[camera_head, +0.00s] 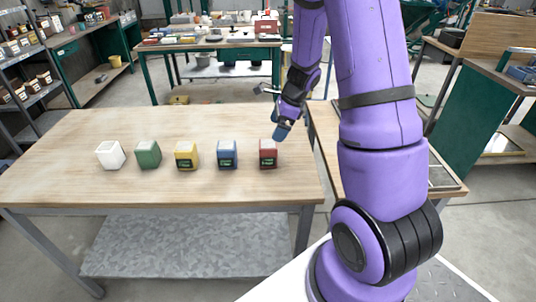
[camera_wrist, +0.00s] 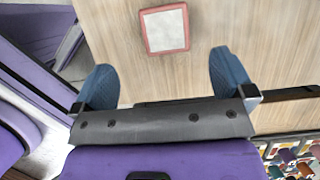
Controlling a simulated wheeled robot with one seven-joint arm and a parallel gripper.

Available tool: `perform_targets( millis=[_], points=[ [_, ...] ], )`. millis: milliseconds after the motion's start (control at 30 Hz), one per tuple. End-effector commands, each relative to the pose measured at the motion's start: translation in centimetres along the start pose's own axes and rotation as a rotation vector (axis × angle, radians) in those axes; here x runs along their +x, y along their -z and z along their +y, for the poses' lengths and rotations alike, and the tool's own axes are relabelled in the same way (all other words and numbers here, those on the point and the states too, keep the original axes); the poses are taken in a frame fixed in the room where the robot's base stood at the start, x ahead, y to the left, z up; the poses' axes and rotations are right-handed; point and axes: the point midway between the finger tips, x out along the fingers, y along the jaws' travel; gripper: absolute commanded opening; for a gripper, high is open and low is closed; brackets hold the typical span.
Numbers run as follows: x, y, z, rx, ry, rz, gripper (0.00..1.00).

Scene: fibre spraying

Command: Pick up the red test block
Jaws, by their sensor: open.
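The red test block (camera_head: 268,155) stands upright at the right end of a row of blocks on the wooden table (camera_head: 90,190). Its top face is pale with a red edge, and a dark label shows on its front. In the wrist view the red block (camera_wrist: 165,29) shows from above, beyond the fingertips and roughly midway between them. My gripper (camera_head: 279,121) is above the table, just above and behind the block. In the wrist view my gripper (camera_wrist: 165,72) has its two blue fingers wide apart with nothing between them. It does not touch the block.
To the left of the red block stand a blue block (camera_head: 227,155), a yellow block (camera_head: 187,157), a green block (camera_head: 148,155) and a white block (camera_head: 110,155), with gaps between them. The table in front of the row is clear. A second table (camera_head: 325,130) adjoins at the right.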

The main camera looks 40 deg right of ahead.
Motion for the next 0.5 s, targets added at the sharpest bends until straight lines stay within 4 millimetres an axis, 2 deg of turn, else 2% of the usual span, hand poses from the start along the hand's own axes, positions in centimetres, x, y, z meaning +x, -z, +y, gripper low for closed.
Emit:
perform_targets(
  millis=[300,500],
  points=[
    [4.4,0.1,-0.1,0.008,-0.003,0.001,1.0],
    [5.6,0.1,-0.1,0.005,-0.002,0.0,1.0]
  ],
)
